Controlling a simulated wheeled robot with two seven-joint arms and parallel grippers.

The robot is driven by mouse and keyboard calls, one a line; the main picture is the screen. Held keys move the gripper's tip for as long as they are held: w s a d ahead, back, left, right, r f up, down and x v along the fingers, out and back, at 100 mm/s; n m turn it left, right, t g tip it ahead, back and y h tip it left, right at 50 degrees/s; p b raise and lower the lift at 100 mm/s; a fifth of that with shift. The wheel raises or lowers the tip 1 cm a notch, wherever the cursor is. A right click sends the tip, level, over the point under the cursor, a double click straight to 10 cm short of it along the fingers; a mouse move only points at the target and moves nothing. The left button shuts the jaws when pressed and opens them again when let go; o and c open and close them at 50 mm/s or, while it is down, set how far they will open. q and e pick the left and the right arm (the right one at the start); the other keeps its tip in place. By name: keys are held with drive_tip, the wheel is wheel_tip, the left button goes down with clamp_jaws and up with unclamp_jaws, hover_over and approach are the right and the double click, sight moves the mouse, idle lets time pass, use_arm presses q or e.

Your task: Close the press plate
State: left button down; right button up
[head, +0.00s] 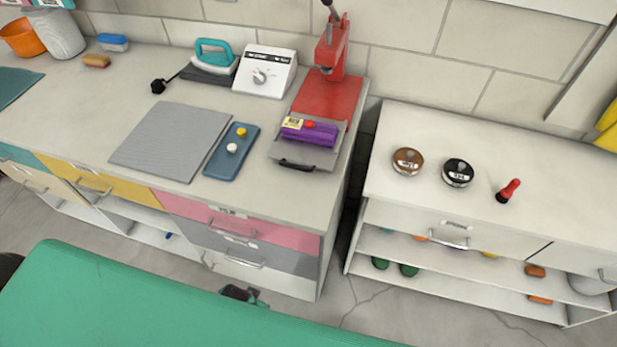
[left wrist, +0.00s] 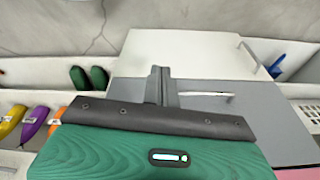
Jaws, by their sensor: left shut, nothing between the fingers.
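The red press (head: 333,50) stands at the back right end of the left counter in the head view, its black lever upright. Its red bed (head: 322,98) runs toward the front. A grey plate (head: 328,158) with a black handle (head: 297,165) lies at the bed's front end, near the counter edge. A purple item (head: 309,132) with a yellow label and a red part rests on it. My left gripper (head: 240,293) is low in front of the counter, well below and apart from the plate. In the left wrist view its fingers (left wrist: 160,86) are together and empty. My right gripper is not in view.
A white dial box (head: 265,71), teal iron (head: 212,57), grey ribbed mat (head: 171,141) and blue tray (head: 232,151) share the counter. Pink and grey drawers (head: 238,226) are below. A gap separates the white right cabinet (head: 437,124), which carries two round lidded items and a red-handled stamp.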

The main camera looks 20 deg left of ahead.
use_arm(q)
wheel_tip(320, 180, up, 13)
drive_tip(key=w+m+t, duration=0.1)
drive_tip(key=w+m, duration=0.1)
drive_tip(key=w, duration=0.1)
wheel_tip(320, 180, up, 22)
drive_tip(key=m+t+b, duration=0.2)
drive_tip(key=m+t, duration=0.9)
drive_tip(key=m, duration=2.1)
hover_over(318, 186)
drive_tip(key=s, duration=1.3)
drive_tip(key=x, duration=0.4)
drive_tip(key=p+x, duration=0.1)
drive_tip(key=x, duration=0.4)
drive_tip(key=r+p+x, duration=0.1)
drive_tip(key=x, duration=0.3)
drive_tip(key=shift+w+f, duration=0.1)
drive_tip(key=shift+w, duration=0.25)
